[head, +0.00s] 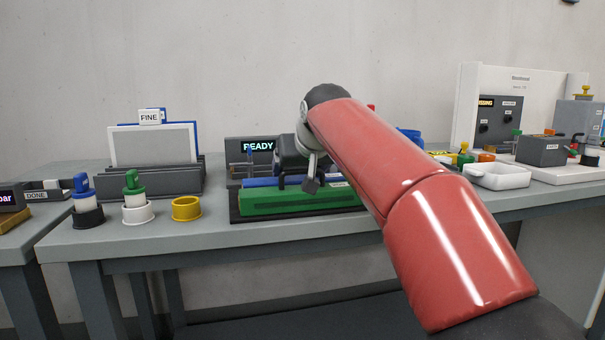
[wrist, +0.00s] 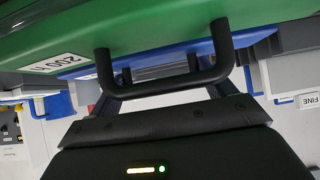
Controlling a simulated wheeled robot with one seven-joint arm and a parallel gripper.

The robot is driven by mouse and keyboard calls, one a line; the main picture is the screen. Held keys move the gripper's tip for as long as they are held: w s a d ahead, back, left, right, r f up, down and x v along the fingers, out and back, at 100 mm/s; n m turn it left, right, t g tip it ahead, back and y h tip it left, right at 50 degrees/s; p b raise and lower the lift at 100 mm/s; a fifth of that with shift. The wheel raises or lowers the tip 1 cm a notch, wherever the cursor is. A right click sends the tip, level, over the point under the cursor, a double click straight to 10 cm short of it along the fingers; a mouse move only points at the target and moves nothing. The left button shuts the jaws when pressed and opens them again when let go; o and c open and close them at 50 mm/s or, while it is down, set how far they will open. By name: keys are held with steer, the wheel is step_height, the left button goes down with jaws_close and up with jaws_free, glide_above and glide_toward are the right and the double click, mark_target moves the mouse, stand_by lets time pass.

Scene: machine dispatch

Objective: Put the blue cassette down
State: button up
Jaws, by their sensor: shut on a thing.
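The blue cassette (head: 262,182) shows in the head view as a narrow strip just behind the green cassette (head: 290,203). In the wrist view the blue cassette (wrist: 165,62) lies beyond the green cassette (wrist: 150,25), with part of a dark handle on it. My gripper (head: 308,178) is above the two cassettes and appears shut on the blue one's handle. In the wrist view the green cassette's black handle partly hides the hold. The blue cassette's underside is hidden, so I cannot tell whether it touches anything below.
A black display reading READY (head: 258,147) stands behind the cassettes. To the left are a grey stand with a FINE sign (head: 150,117), capped pots and a yellow ring (head: 187,208). A white tray (head: 497,176) is at the right. The table's front edge is close to the green cassette.

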steer(key=o, duration=1.2)
steer(key=shift+c, duration=0.2)
steer(key=shift+r, duration=0.2)
steer(key=v, duration=1.2)
steer(key=shift+f, duration=0.1)
steer(key=s+d+f+m+g+h, duration=0.1)
steer(key=s+d+f, duration=0.4)
steer(key=s+f, duration=0.3)
steer(key=s+d+f+m+g+h, duration=0.1)
steer(key=s+d+f+g, duration=0.1)
steer(key=s+d+f, duration=0.3)
steer(key=s+d+f+m+g+h, duration=0.1)
steer(key=s+d+f, duration=0.4)
steer(key=s+f, duration=0.8)
step_height(320, 180, down, 9)
steer(key=shift+d+r+g, duration=0.1)
steer(key=shift+d+g, duration=0.1)
steer(key=shift+g, duration=0.1)
steer(key=shift+s, duration=0.1)
